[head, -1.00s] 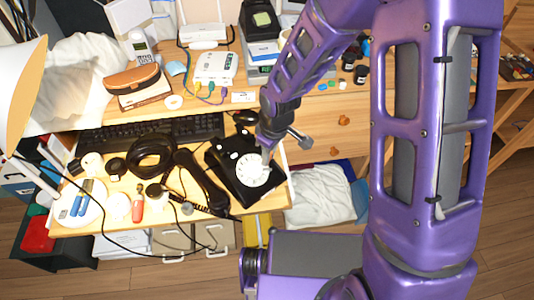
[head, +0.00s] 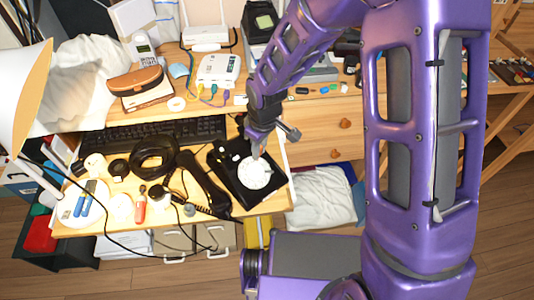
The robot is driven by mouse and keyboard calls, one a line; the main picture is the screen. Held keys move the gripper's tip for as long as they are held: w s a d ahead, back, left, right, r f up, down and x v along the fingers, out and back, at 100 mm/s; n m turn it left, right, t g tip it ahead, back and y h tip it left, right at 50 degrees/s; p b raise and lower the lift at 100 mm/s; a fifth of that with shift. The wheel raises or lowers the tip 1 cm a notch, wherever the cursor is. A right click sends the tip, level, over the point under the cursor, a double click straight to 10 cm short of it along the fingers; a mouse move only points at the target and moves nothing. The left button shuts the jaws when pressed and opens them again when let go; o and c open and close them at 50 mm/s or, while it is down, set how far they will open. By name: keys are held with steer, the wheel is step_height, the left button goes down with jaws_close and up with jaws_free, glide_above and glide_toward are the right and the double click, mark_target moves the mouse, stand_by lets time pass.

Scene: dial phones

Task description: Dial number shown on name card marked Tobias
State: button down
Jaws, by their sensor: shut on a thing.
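A black rotary phone (head: 232,180) with a white dial (head: 254,174) sits at the right end of the pull-out shelf. Its black handset (head: 203,182) appears to lie off the phone, on its left. My gripper (head: 257,154) points down at the upper edge of the dial, its fingers together. What is between them is too small to make out, and I cannot tell whether the tips touch the dial. A small white card (head: 240,100) lies on the desk behind my wrist, partly hidden. No writing on it is readable, so I cannot tell whether it is Tobias's.
A keyboard (head: 150,133), a coiled black cable (head: 153,156), a white plate (head: 83,205) and a lamp (head: 22,98) crowd the left. A router (head: 218,69) and a cordless phone (head: 142,46) stand behind.

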steer(key=shift+w+a+r, duration=0.1)
steer(key=shift+a+r, duration=0.05)
steer(key=shift+a, duration=0.15)
steer(key=shift+w+a+f+b, duration=0.15)
steer(key=shift+w+f+b, duration=0.05)
steer(key=shift+f+b, duration=0.3)
steer(key=shift+w+a+f+b, duration=0.1)
steer(key=shift+w+f+b, duration=0.05)
steer(key=shift+f+b, duration=0.35)
stand_by(0.6)
stand_by(0.4)
steer(key=shift+d+f, duration=0.15)
steer(key=shift+d, duration=0.45)
